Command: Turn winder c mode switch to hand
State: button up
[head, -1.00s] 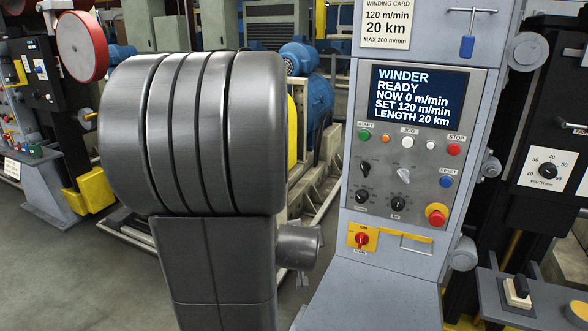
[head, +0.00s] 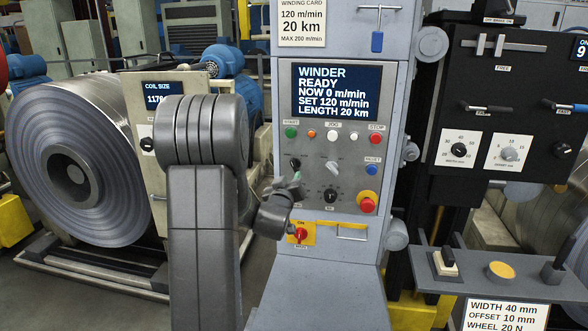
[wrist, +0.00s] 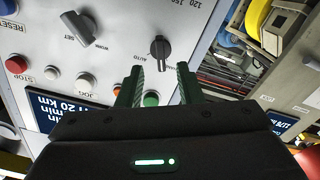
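The winder panel (head: 350,240) is grey, and its screen (head: 335,92) reads WINDER READY, NOW 0 m/min. A black selector knob (head: 295,163) sits below the green start button (head: 291,132). In the head view my gripper (head: 296,180) is at the panel's left side, partly hiding the lower left dial.
A grey set/work selector (head: 332,166), a dial (head: 330,195), a blue reset button (head: 371,170) and a red emergency stop (head: 367,202) are close by. A red switch on a yellow plate (head: 301,234) lies below my gripper. A steel coil (head: 75,165) stands left.

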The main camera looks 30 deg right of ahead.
aim_at(295, 169)
jog(key=p+x, duration=0.1)
jog(key=x, duration=0.5)
jog(key=shift+w+d, duration=0.25)
jog(key=shift+w, duration=0.05)
grip_shut()
